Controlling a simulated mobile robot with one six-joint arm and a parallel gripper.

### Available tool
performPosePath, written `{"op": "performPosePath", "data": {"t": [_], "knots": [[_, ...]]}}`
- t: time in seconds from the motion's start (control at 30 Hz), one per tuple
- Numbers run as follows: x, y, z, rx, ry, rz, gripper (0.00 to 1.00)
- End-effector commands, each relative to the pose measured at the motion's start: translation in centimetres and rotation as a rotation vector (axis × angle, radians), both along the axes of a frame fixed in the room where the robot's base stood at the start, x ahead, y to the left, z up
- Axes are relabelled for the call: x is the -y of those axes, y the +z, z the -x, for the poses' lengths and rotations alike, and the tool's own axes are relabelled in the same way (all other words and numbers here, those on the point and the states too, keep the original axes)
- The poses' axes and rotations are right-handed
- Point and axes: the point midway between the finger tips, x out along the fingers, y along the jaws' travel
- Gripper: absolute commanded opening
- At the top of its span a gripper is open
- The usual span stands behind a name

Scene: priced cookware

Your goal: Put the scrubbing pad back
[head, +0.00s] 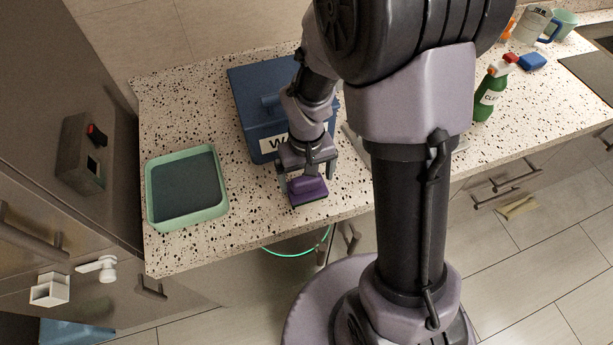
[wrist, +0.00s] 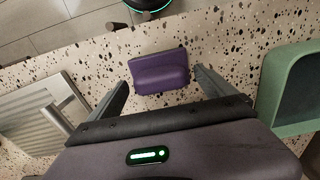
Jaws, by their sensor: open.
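A purple scrubbing pad (head: 308,191) with a raised handle lies on the speckled counter near its front edge. In the wrist view the pad (wrist: 160,72) sits ahead of and between my open fingers. My gripper (head: 303,181) is just above the counter at the pad, and both fingers (wrist: 162,88) stand apart on either side of it. I cannot tell whether they touch it. A blue box (head: 246,92) with a handled lid and a label, partly hidden by my arm, stands just behind the pad.
A green tray (head: 224,190) with a dark inside stands at the counter's left end, also in the wrist view (wrist: 270,88). A metal rack (wrist: 40,110) lies on the pad's other side. A green spray bottle (head: 489,94) and blue sponge (head: 533,62) stand far right.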

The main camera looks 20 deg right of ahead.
Motion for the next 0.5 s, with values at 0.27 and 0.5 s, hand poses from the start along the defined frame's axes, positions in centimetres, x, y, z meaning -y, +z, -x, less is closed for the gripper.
{"op": "performPosePath", "data": {"t": [0.27, 0.5], "knots": [[0.0, 8.3, -0.1, 0.006, 0.001, 0.000, 0.94], [-0.1, 11.8, 0.1, 0.014, -0.007, -0.002, 0.94]]}}
